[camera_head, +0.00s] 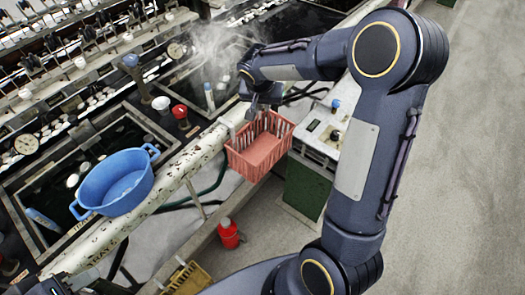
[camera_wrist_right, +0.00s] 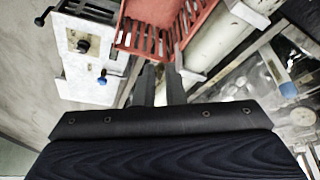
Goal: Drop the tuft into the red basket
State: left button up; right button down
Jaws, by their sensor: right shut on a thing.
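The red basket (camera_head: 262,148) is a slatted open crate in the head view, beside the long speckled pipe. Its slatted wall also shows at the top of the right wrist view (camera_wrist_right: 150,42). My right gripper (camera_head: 256,108) is at the basket's upper left rim, pointing down. In the right wrist view its two dark fingers (camera_wrist_right: 163,72) are close together, with their tips by the basket wall. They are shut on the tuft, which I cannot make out. My left gripper (camera_head: 58,285) shows only partly at the bottom left corner, and its jaws are unclear.
A blue basin (camera_head: 117,182) stands left of the pipe (camera_head: 170,178). A white-topped box (camera_head: 322,130) with knobs stands right of the basket. A red can (camera_head: 229,234) and a yellow crate (camera_head: 187,279) are lower down. Bare floor lies at the right.

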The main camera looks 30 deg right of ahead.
jog(key=shift+w+d+f, duration=0.1)
jog(key=shift+w+d, duration=0.05)
jog(key=shift+d, duration=0.15)
notch_tip(320, 180, down, 6)
jog(key=b, duration=0.2)
jog(key=shift+a+r+b, duration=0.1)
jog(key=shift+r+b, duration=0.1)
jog(key=shift+b, duration=0.1)
jog(key=c, duration=1.4)
grip_release()
jog(key=shift+c, duration=0.2)
